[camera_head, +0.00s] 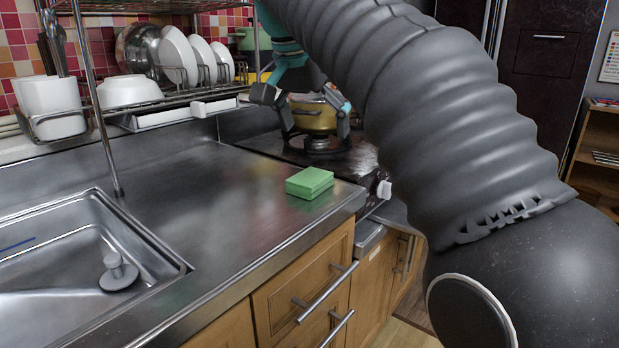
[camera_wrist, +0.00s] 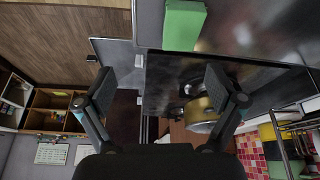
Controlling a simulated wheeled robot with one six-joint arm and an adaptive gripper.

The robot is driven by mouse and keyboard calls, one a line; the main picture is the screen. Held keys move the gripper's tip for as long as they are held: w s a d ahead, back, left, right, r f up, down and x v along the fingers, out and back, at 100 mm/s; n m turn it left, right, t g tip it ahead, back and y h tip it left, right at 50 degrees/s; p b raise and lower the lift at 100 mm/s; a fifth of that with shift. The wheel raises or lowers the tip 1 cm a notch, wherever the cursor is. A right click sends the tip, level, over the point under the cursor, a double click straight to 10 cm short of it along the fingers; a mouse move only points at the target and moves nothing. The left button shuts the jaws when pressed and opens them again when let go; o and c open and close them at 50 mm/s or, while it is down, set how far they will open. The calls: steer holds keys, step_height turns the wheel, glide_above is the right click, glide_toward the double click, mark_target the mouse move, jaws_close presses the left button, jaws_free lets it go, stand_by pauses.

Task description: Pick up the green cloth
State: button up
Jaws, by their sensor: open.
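The green cloth (camera_head: 309,183) looks like a thick, flat green block. It lies on the steel counter (camera_head: 215,200) near its right front corner, and shows at the top of the wrist view (camera_wrist: 184,25). My gripper (camera_head: 316,122) is above and behind the cloth in the head view, over the stove area, apart from it. Its two fingers are spread wide with nothing between them in the wrist view (camera_wrist: 160,88). The cloth lies beyond the fingertips there. No part of the cloth is covered by the gripper.
A sink (camera_head: 70,265) is at the left of the counter. A dish rack (camera_head: 170,100) with plates and bowls stands at the back. A brass-coloured pot (camera_head: 312,116) sits on the stove beyond the counter's right end. The counter around the cloth is clear.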

steer(key=w+a+r+m, duration=0.1)
steer(key=a+r, duration=0.1)
steer(key=a, duration=0.1)
glide_above(308, 178)
steer(key=s, duration=0.2)
steer(key=f, duration=0.8)
steer(key=shift+w+a, duration=0.15)
steer(key=shift+a, duration=0.1)
steer(key=shift+a+b+x, duration=0.2)
steer(key=shift+x, duration=1.15)
steer(key=shift+a+b+x, duration=0.15)
steer(key=shift+b+x, duration=0.05)
steer(key=shift+x, duration=1.15)
steer(key=shift+f, duration=0.1)
steer(key=c, duration=1.2)
